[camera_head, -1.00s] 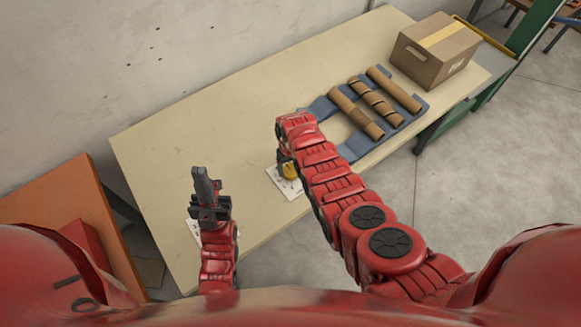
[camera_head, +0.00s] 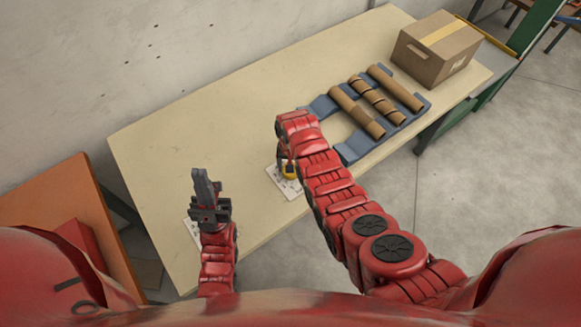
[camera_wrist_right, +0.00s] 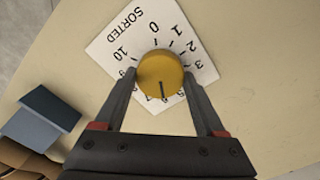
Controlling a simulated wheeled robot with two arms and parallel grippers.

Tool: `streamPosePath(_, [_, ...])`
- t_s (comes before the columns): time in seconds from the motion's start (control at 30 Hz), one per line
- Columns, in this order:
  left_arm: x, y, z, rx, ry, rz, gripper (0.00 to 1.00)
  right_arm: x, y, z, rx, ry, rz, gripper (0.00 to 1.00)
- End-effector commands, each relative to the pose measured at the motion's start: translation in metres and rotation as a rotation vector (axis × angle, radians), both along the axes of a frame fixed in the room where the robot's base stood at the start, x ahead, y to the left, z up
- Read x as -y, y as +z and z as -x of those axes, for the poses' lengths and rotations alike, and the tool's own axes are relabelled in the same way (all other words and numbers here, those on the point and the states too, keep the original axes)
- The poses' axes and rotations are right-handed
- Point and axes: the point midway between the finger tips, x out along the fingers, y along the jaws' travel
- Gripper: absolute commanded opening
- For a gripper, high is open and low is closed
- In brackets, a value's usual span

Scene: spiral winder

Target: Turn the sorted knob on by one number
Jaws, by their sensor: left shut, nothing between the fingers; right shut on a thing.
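The sorted knob (camera_wrist_right: 160,70) is a yellow round knob on a white card dial (camera_wrist_right: 110,41) marked SORTED with numbers around it. Its dark pointer line points toward the bottom of the right wrist view, among the small numbers near 6 and 7; the exact number is hard to read. My right gripper (camera_wrist_right: 160,76) is shut on the knob, one finger on each side. In the head view the knob (camera_head: 290,172) and card (camera_head: 294,187) show partly under my right arm. My left gripper (camera_head: 205,187) is shut and empty, pointing up.
A blue rack (camera_head: 359,147) with several brown cardboard tubes (camera_head: 395,87) lies right of the dial. A cardboard box (camera_head: 436,49) stands at the table's far right. Another white card (camera_head: 191,231) is partly hidden by my left arm.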

Motion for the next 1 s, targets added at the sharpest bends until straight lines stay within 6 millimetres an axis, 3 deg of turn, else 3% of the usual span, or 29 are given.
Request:
streamPosePath(0.57, [0.0000, -0.0020, -0.0001, 0.000, 0.000, 0.000, 0.00, -0.0002, -0.0001, 0.0006, -0.002, -0.038, 0.000, 0.17])
streamPosePath(0.6, [0.0000, -0.0020, -0.0001, 0.000, 0.000, 0.000, 0.00, -0.0002, -0.0001, 0.0007, -0.002, -0.038, 0.001, 0.80])
streamPosePath(0.73, [0.0000, -0.0020, 0.0000, 0.000, 0.000, 0.000, 0.00, -0.0002, 0.0000, 0.0005, -0.002, -0.038, 0.000, 1.00])
streamPosePath(1.0, [0.0000, -0.0025, 0.0000, 0.000, 0.000, 0.000, 0.00, 0.0000, 0.0007, 0.0002, -0.001, -0.038, 0.001, 1.00])
